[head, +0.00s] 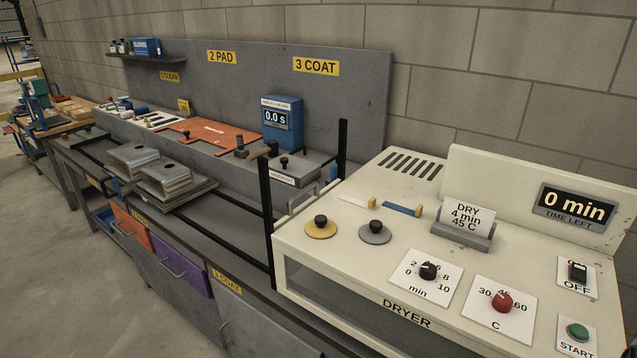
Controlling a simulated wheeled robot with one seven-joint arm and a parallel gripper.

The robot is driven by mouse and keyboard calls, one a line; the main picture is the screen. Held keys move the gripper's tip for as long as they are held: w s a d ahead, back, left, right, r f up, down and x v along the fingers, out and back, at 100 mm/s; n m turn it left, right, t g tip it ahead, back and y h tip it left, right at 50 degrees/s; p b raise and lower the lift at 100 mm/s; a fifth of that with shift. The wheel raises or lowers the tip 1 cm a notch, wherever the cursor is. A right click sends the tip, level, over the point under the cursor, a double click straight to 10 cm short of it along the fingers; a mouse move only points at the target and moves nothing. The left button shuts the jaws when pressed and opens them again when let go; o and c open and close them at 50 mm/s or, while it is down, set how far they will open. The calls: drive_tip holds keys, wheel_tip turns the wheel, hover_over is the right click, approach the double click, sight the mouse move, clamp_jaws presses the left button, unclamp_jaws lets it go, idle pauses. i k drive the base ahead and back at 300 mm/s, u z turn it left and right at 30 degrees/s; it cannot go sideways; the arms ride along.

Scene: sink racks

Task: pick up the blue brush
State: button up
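A blue brush (402,209) lies flat on top of the cream dryer (330,262). It has a flat blue strip and a small tan block at its right end. A similar white brush (353,200) with a tan block lies just to its left, apart from it. My gripper is not in the head view.
A yellow disc (320,230) and a grey disc (375,236), each with a black knob, stand in front of the brushes. A card holder (463,233) stands to the right. A black upright post (266,220) rises by the dryer's left side.

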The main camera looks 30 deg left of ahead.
sight(333, 166)
drive_tip(key=u, duration=2.85)
drive_tip(key=i, duration=2.5)
drive_tip(key=z, duration=3.1)
drive_tip(key=i, duration=0.5)
drive_tip(key=u, duration=0.05)
